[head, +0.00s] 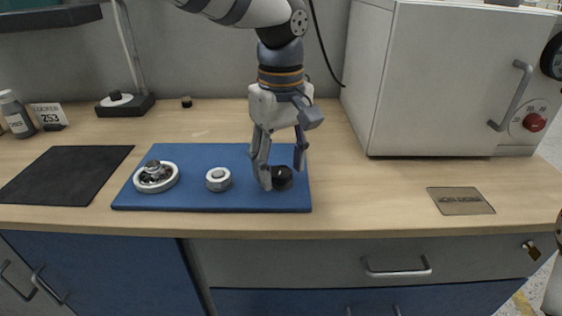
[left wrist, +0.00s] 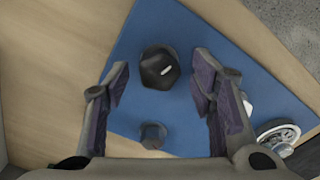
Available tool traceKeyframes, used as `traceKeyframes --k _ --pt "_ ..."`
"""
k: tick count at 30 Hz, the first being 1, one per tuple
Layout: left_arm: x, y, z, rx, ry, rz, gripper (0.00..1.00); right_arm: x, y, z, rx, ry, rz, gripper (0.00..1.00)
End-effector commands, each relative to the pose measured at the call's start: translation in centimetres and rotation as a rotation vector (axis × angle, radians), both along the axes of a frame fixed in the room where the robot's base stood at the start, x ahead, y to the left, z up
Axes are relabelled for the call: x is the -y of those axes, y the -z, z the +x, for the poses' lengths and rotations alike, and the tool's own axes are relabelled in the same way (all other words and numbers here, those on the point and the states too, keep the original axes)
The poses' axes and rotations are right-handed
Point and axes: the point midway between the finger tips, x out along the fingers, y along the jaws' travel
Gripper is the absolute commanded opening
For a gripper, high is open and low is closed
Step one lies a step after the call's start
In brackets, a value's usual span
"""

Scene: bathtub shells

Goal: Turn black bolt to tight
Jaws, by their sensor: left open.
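The black bolt (head: 282,178) stands on the right part of the blue mat (head: 205,202). In the left wrist view the black bolt (left wrist: 159,67) shows a dark faceted head with a small white mark, ahead of and between the finger lines. A smaller dark grey piece (left wrist: 153,135) lies nearer in that view. My left gripper (head: 283,172) points down over the bolt, and its fingers (left wrist: 160,88) are apart with nothing between them gripped. I cannot tell how tight the bolt is. My right gripper is not in view.
A silver ring-shaped part (head: 218,179) and a white-rimmed wheel with a metal hub (head: 155,177) sit left on the mat. A black mat (head: 66,175) lies further left. A large grey cabinet (head: 440,80) stands at the right; the bench before it is mostly clear.

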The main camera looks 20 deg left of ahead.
Motion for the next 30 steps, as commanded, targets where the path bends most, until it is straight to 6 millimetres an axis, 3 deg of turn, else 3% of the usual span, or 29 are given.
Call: traceKeyframes --k 5,12,23,30 --pt "0.01 -0.01 0.01 0.001 0.0 -0.001 0.51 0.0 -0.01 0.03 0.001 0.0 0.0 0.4" --pt "0.0 -0.03 0.01 0.001 0.0 0.001 0.03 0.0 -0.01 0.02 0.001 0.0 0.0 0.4" --pt "-0.01 -0.13 0.01 0.003 0.046 0.002 0.03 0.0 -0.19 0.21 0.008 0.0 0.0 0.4" --pt "-0.02 -0.25 0.03 0.004 0.203 0.002 0.03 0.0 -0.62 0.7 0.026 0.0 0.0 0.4"
